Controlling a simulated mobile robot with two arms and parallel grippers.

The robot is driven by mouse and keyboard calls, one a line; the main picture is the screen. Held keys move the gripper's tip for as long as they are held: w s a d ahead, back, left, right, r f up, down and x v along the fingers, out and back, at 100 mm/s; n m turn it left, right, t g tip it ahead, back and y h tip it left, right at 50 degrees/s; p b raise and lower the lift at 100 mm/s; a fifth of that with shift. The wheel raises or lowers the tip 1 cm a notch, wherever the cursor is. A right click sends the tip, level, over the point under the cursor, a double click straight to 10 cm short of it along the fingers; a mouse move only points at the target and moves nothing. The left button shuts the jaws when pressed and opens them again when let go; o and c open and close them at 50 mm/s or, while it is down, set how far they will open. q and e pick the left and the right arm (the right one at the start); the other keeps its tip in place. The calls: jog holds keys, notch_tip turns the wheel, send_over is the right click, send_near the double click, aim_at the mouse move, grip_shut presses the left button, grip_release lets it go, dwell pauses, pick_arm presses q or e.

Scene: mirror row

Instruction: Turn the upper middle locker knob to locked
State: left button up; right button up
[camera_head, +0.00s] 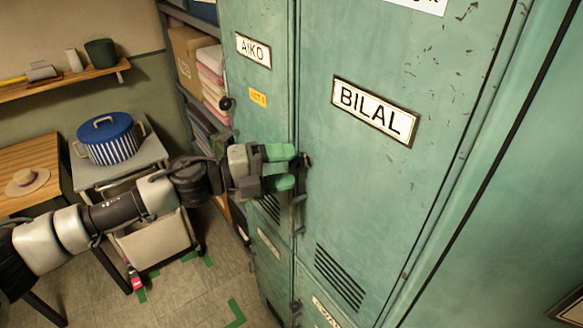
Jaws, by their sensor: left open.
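The green locker door labelled BILAL (385,200) fills the middle of the view. A small dark knob (306,160) sits near its left edge, partly hidden by the green fingers. A slim upright handle (298,214) is below it. My left gripper (291,168) comes in from the left with its fingers apart, its tips close beside the knob. I cannot tell whether they touch it, nor how the knob is turned. My right gripper is not in view.
The AIKO door (262,100) is to the left, with its own dark knob (227,103). A trolley (160,160) carries a blue striped pot (107,140). A straw hat (27,181) lies on a wooden table (30,155). Shelves with pink towels (212,75) stand behind the lockers.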

pick_arm(q)
jog(key=b+v, duration=0.3)
jog(key=v, duration=0.6)
jog(key=shift+f, duration=0.1)
